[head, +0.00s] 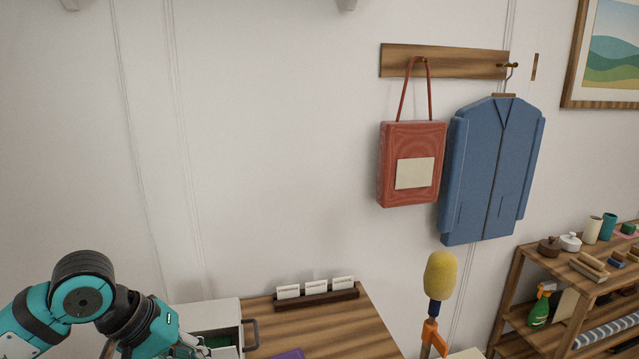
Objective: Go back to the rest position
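My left arm (85,295), teal and black, comes in at the lower left and bends down towards the picture's bottom edge, beside a pale drawer unit. Its gripper does not show, so I cannot see its fingers or whether it holds anything. My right arm and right gripper are not in the picture.
A wooden table (345,330) bears a card holder (318,299). The pale drawer unit (208,314) has an open drawer (219,338). A yellow-headed tool (439,276) stands right of the table. A red bag (411,142) and blue jacket (492,170) hang behind. A shelf (508,300) stands right.

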